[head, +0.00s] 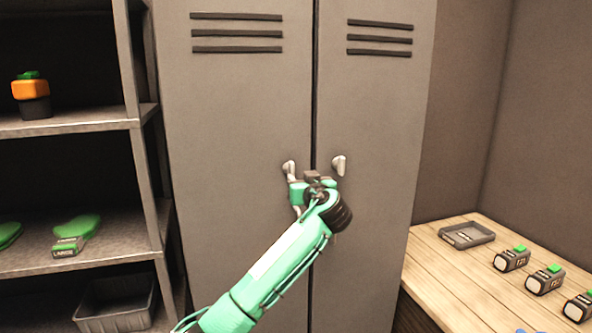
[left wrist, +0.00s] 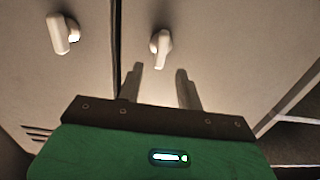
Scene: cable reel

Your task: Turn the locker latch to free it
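The tall grey locker has two doors with a latch on each. The left door's latch (head: 288,168) is a small pale handle beside the centre seam. The right door's latch (head: 339,165) hangs on the other side. My left gripper (head: 302,184) is in front of the left door, just below and right of its latch. In the upside-down left wrist view, the fingers of my left gripper (left wrist: 160,86) are spread and empty. The left door's latch (left wrist: 160,46) lies ahead, between the finger directions but beyond the tips. The right door's latch (left wrist: 63,34) is further left there. My right gripper is not in view.
A shelf unit (head: 147,190) stands left of the locker, with a potted orange item (head: 31,92), green items and a grey bin (head: 116,305). A wooden bench (head: 450,280) at right holds a tray (head: 467,235) and several grey-and-green blocks.

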